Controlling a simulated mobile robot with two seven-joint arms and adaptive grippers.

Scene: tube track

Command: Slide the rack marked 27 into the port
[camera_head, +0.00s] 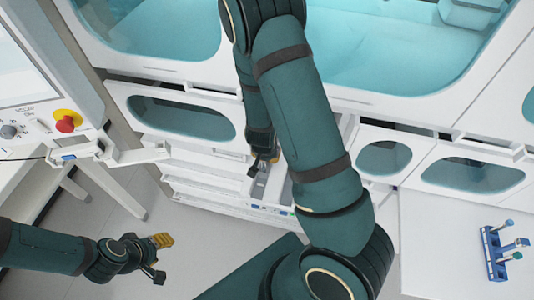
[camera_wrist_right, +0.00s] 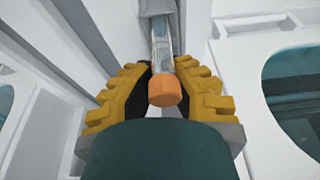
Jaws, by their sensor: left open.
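A narrow grey-white strip (camera_head: 262,183) lies in an open white slot below my right gripper (camera_head: 262,163) in the head view. It may be the rack; no number 27 is legible. In the right wrist view, the yellow fingers of my right gripper (camera_wrist_right: 162,88) stand on either side of a clear tube (camera_wrist_right: 161,45) with an orange cap (camera_wrist_right: 164,92). I cannot tell whether they touch the tube or something under it. My left gripper (camera_head: 161,257) is open and empty above the floor at the lower left. My right arm hides part of the slot area.
A blue holder (camera_head: 492,253) with several tubes stands on the white table (camera_head: 430,260) at the right. A panel with a red button (camera_head: 67,121) and a white bracket (camera_head: 135,155) are at the left. White cabinet drawers (camera_head: 205,190) surround the slot.

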